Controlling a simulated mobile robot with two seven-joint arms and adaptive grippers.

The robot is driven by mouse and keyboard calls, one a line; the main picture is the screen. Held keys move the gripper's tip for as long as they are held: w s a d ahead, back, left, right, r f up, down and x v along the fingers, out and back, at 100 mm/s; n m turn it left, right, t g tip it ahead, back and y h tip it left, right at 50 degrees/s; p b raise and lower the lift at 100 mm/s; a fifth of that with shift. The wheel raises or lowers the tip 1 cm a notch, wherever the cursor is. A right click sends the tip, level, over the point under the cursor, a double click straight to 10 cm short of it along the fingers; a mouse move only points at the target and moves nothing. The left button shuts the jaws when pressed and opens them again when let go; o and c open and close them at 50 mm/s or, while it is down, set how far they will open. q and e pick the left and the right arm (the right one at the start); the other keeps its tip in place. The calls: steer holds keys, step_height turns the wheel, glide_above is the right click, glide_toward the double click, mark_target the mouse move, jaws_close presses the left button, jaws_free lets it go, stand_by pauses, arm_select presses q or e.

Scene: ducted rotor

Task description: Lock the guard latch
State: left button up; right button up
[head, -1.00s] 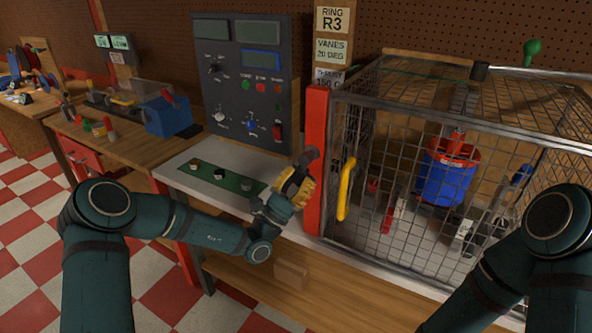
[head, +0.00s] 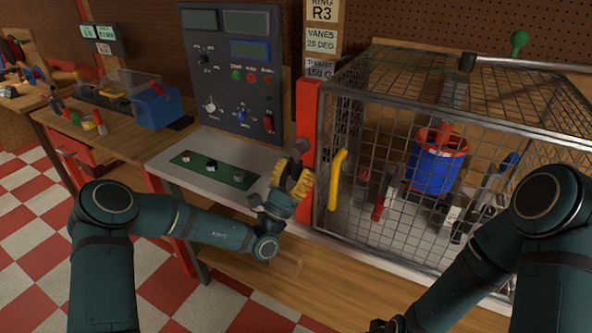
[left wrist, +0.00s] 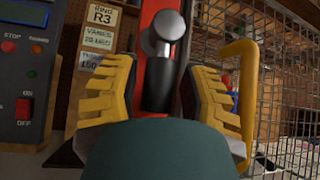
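The guard latch shows as a metal pivot with a black handle (left wrist: 158,88) hanging down on the red post (left wrist: 162,20) in the left wrist view. In the head view its dark grey end (head: 299,147) shows at the red post (head: 309,130), left of the wire guard cage (head: 400,110). My left gripper (head: 292,178) is open, its yellow-padded fingers (left wrist: 160,85) on either side of the black handle with small gaps visible. The guard's yellow handle (head: 337,178) is just right of it. A dark part of my right gripper (head: 384,326) shows at the bottom edge; its fingers are not clear.
The cage holds a blue and red ducted rotor (head: 436,165). A grey control panel (head: 232,75) stands left of the post, behind a green strip with knobs (head: 212,167). A green ball-topped lever (head: 518,42) rises behind the cage.

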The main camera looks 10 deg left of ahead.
arm_select(q)
steer(key=shift+o, duration=0.5)
steer(key=shift+f, duration=0.1)
steer(key=shift+s+a+f, duration=0.1)
steer(key=shift+s+f, duration=0.05)
steer(key=shift+f, duration=0.1)
steer(key=v, duration=1.1)
steer(key=shift+s, duration=0.2)
steer(key=shift+a+f, duration=0.1)
